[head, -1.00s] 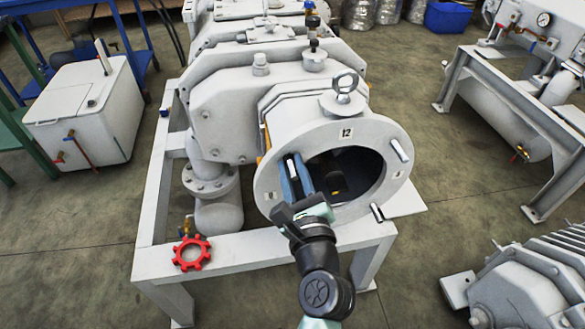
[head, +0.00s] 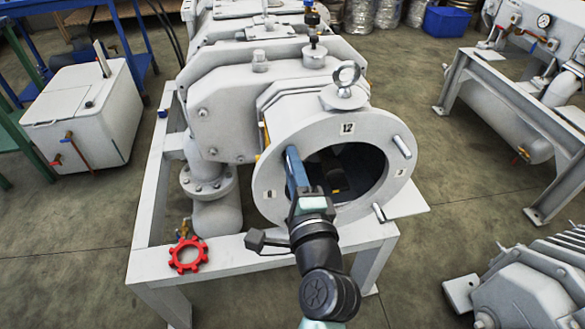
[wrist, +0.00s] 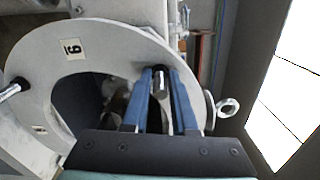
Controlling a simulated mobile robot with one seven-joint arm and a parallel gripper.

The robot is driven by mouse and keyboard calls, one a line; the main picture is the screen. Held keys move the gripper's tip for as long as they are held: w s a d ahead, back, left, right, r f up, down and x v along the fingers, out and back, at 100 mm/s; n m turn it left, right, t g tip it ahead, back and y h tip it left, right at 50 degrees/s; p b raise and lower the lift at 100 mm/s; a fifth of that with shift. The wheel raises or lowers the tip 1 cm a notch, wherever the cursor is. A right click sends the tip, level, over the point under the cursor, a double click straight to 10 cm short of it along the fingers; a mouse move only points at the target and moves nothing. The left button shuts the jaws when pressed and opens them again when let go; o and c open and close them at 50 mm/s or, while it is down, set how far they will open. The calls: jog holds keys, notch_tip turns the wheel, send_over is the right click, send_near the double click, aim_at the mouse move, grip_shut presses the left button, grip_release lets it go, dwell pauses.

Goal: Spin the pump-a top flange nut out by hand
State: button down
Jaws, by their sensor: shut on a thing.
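Pump-a's round grey flange (head: 378,122) faces me, with a "12" plate at its top and a wide dark opening. My gripper (head: 293,160) is at the upper left of the flange rim. In the wrist view its two blue fingers (wrist: 160,85) are closed around a short metal piece (wrist: 160,79), which looks like the nut on its stud. I cannot tell nut from stud here. In the head view the fingers hide this piece. Bare studs stick out at the right (head: 403,148) and lower right (head: 378,212) of the flange.
An eye bolt (head: 346,76) stands above the flange. A red handwheel (head: 188,255) sits at the frame's lower left. A white box (head: 85,110) stands at left, and a finned machine (head: 535,285) at lower right. Floor between the pumps is open.

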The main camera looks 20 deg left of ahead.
jog(key=n+b, duration=0.2)
jog(key=n, duration=0.2)
jog(key=shift+n, duration=0.4)
jog(key=n+b, duration=0.2)
jog(key=n, duration=0.1)
jog(key=shift+n, duration=0.3)
jog(key=n+b, duration=0.2)
jog(key=n, duration=0.2)
jog(key=shift+n, duration=0.3)
jog(key=n+b, duration=0.2)
jog(key=n, duration=0.1)
jog(key=shift+n+b, duration=0.3)
jog(key=n+b, duration=0.2)
jog(key=n, duration=0.2)
jog(key=shift+a+b, duration=0.1)
jog(key=shift+b, duration=0.2)
jog(key=n+b, duration=0.2)
jog(key=n, duration=0.2)
jog(key=n+b, duration=0.2)
jog(key=n, duration=0.1)
jog(key=shift+n, duration=0.3)
jog(key=shift+r+n+b, duration=0.15)
jog(key=shift+n+b, duration=0.95)
jog(key=shift+n, duration=0.7)
